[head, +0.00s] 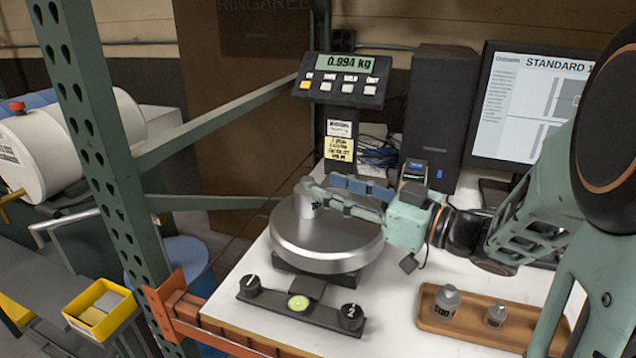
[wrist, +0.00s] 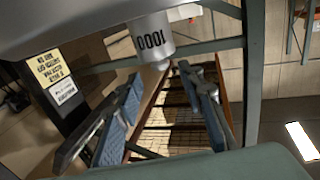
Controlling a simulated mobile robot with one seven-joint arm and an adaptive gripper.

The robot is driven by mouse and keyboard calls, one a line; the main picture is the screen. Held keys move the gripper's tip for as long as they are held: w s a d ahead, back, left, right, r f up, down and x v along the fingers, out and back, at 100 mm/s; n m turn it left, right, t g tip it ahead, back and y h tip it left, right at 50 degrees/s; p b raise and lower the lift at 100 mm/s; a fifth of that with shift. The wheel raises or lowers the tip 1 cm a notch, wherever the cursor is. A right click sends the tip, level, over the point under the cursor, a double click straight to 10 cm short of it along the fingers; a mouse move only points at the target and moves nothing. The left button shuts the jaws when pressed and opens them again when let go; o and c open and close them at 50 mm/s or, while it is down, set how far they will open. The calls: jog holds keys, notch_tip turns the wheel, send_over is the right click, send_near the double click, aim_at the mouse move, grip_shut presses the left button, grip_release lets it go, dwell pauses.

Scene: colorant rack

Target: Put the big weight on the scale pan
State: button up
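The big weight (head: 306,197), a silver cylinder, stands upright on the round steel scale pan (head: 330,245), toward its back left. In the wrist view, which is upside down, the weight (wrist: 150,38) shows the marking 1000 and a small knob. The scale display (head: 340,66) reads 0.994 kg. My gripper (head: 328,190) is at the right of the weight, its blue-padded fingers pointing at it. In the wrist view my gripper (wrist: 158,80) is open, with a clear gap between its fingers and the knob near their tips. Neither finger visibly grips the weight.
A wooden tray (head: 470,335) with two smaller weights (head: 447,300) lies on the white table at right. Two black levelling knobs (head: 351,316) stand before the pan. A green rack post (head: 105,150) rises at left. A black speaker (head: 437,105) and monitor (head: 515,110) stand behind.

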jog(key=v, duration=0.7)
jog(key=shift+s+d, duration=0.2)
jog(key=shift+d, duration=0.05)
jog(key=shift+w, duration=0.1)
